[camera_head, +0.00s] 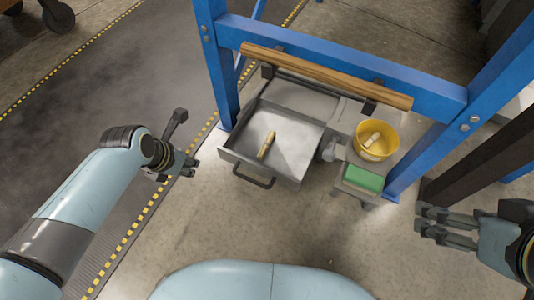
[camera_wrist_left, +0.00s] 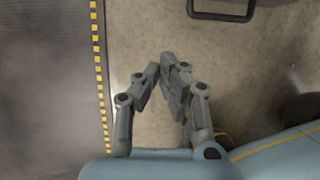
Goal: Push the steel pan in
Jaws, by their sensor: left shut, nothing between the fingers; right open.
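The steel pan (camera_head: 295,140) is a grey drawer-like tray under the blue frame, standing pulled out toward me. A small wooden turned piece (camera_head: 267,145) lies inside it. Its dark handle (camera_head: 254,181) is on the front wall; a dark handle bar (camera_wrist_left: 222,12) shows at the top of the left wrist view. My left gripper (camera_head: 194,168) is to the left of the pan, apart from the handle. Its fingers (camera_wrist_left: 165,66) are shut and empty. My right gripper (camera_head: 420,222) is open, at the right, away from the pan.
A yellow bucket (camera_head: 378,153) with a wooden piece in it and a green block (camera_head: 363,179) stand right of the pan. A wooden bar (camera_head: 325,74) runs above it. Blue posts (camera_head: 216,70) flank it. The floor (camera_head: 270,225) in front is clear.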

